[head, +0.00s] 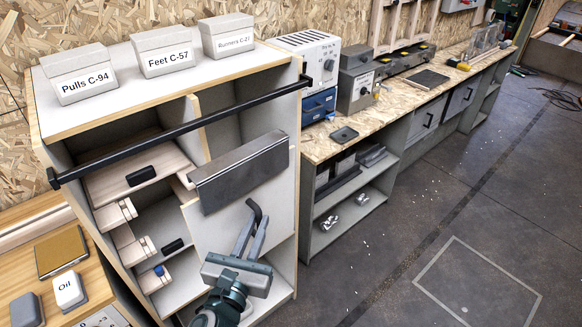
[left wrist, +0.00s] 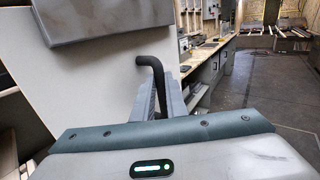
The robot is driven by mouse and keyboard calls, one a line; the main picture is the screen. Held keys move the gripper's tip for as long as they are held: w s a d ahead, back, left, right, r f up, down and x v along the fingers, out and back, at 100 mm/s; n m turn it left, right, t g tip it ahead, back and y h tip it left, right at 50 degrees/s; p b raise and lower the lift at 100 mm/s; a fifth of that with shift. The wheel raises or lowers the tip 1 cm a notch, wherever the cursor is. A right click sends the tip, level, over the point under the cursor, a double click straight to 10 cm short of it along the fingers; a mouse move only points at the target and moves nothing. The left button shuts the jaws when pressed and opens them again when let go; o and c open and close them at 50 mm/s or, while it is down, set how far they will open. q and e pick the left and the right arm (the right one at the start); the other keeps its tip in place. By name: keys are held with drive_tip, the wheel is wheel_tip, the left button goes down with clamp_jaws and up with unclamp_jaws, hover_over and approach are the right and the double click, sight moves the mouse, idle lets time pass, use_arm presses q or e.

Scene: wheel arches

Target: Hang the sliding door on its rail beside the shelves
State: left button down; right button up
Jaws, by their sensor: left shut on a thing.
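The sliding door (head: 217,227) is a pale panel with a dark metal hood (head: 240,172) along its top edge. It is in front of the right part of the shelves, and the panel also shows in the left wrist view (left wrist: 75,85). The rail (head: 180,134) is a black bar across the top front of the shelf unit. The hood appears below the rail in the head view, with a gap between them. My left gripper (head: 254,226) is shut on the door's dark bent handle (head: 255,209), also in the left wrist view (left wrist: 152,68). My right gripper is out of view.
The shelf unit (head: 120,120) carries boxes labelled Pulls, Feet and Runners on top. Drawers with dark pulls (head: 140,176) show at its left. A workbench (head: 330,148) with tools adjoins on the right. A wooden bench (head: 92,268) stands at lower left.

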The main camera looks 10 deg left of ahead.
use_arm(q)
drive_tip(key=shift+m+h, duration=0.3)
drive_tip(key=shift+h, duration=0.1)
drive_tip(key=w+d+r+p, duration=0.1)
drive_tip(key=w+d+r, duration=0.1)
drive_tip(key=w, duration=0.1)
drive_tip(key=w+d+r+p, duration=0.2)
drive_tip(key=w, duration=0.1)
drive_tip(key=w+d+r+p, duration=0.1)
drive_tip(key=w+r+p, duration=0.1)
drive_tip(key=w+r, duration=0.1)
drive_tip(key=shift+w+d, duration=0.25)
drive_tip(key=shift+d, duration=0.15)
drive_tip(key=shift+a, duration=0.1)
